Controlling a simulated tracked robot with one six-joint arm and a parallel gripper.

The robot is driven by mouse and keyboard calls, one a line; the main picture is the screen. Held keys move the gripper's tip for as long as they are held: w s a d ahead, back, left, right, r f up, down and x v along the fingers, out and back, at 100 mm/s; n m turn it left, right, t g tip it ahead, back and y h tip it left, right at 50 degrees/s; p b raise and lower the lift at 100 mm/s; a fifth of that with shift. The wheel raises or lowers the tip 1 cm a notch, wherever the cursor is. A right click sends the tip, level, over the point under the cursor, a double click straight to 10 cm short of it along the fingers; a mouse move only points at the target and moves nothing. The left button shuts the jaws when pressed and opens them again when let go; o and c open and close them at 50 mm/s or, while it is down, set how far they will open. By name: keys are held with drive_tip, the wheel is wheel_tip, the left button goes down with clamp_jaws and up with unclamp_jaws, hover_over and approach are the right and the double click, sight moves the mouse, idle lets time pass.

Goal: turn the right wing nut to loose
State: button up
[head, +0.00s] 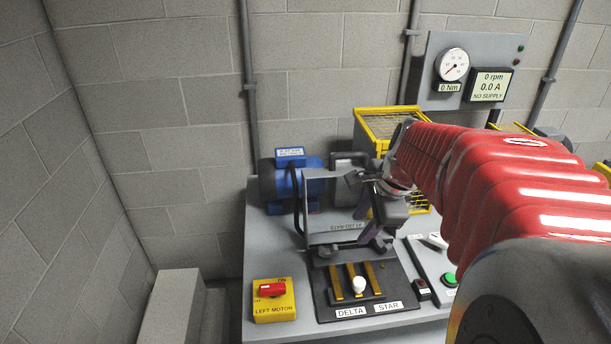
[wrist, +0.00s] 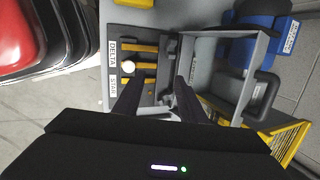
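I cannot make out the right wing nut in either view; my gripper and the grey frame cover much of the area around it. My gripper (head: 372,230) hangs in front of the grey frame (head: 318,235), above the back of the DELTA/STAR switch panel. In the wrist view my gripper (wrist: 158,88) has its two dark fingers apart, with nothing clearly held between them. The grey frame (wrist: 232,75) lies to the right of the fingers there. A label on the frame is too small to read.
The DELTA/STAR switch (head: 358,284) has a white knob. A yellow LEFT MOTOR box (head: 274,308) with a red switch stands left of it. A blue motor (head: 309,182) and a yellow cage (head: 385,122) stand behind. A gauge panel (head: 425,99) on the wall reads NO SUPPLY.

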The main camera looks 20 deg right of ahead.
sight(386, 244)
drive_tip(key=d+f+m, duration=0.2)
drive_tip(key=d+m, duration=0.4)
drive_tip(key=d, duration=0.1)
drive_tip(key=d+f+m, duration=0.3)
drive_tip(key=d+m, duration=0.2)
drive_tip(key=d, duration=0.3)
drive_tip(key=shift+m+y, duration=0.3)
drive_tip(key=shift+m, duration=0.1)
drive_tip(key=shift+f, duration=0.15)
drive_tip(key=x, duration=1.3)
drive_tip(key=shift+w+f, duration=0.25)
drive_tip(key=shift+w, duration=0.05)
drive_tip(key=shift+a, duration=0.1)
clamp_jaws()
